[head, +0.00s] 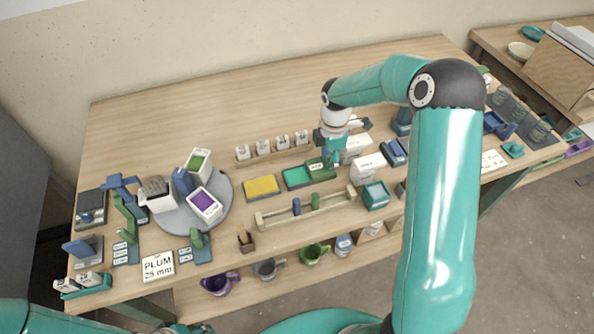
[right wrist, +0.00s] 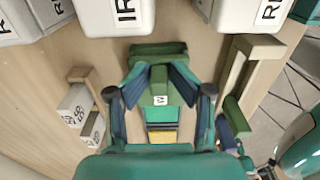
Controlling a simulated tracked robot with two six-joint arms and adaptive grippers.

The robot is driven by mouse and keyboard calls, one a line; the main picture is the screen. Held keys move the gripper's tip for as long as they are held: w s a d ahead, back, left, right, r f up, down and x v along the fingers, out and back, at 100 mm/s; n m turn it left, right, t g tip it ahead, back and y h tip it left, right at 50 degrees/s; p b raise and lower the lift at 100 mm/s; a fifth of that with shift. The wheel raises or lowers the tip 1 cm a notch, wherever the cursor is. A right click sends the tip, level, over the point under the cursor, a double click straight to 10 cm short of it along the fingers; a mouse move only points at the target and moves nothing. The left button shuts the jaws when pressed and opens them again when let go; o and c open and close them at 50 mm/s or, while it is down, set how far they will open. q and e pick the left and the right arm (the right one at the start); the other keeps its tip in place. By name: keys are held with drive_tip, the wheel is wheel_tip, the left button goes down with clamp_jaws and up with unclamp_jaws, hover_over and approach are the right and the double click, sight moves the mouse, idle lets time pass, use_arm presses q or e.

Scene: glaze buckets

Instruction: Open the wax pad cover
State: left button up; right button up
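The wax pad cover (head: 320,169) is a dark green piece with a raised handle marked W, which shows in the right wrist view (right wrist: 160,77). In the head view it sits at the right end of a bright green pad (head: 297,177), whose left part is bare. My right gripper (head: 329,160) is over the cover. In the right wrist view its fingers (right wrist: 160,70) close in on both sides of the handle and appear to grip it. The cover's underside is hidden. My left gripper is not clearly seen; only teal arm parts show at bottom left.
A yellow pad (head: 262,186) lies left of the green one. A rack with white tags (head: 272,150) stands behind, and a wooden rail (head: 304,208) runs in front. White boxes (head: 368,166) stand close on the right. A grey turntable (head: 188,222) is at left. The back tabletop is clear.

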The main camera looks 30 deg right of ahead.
sight(329, 156)
wheel_tip(329, 156, up, 7)
drive_tip(key=p, duration=0.5)
drive_tip(key=shift+r, duration=0.1)
drive_tip(key=shift+w, duration=0.1)
idle(0.3)
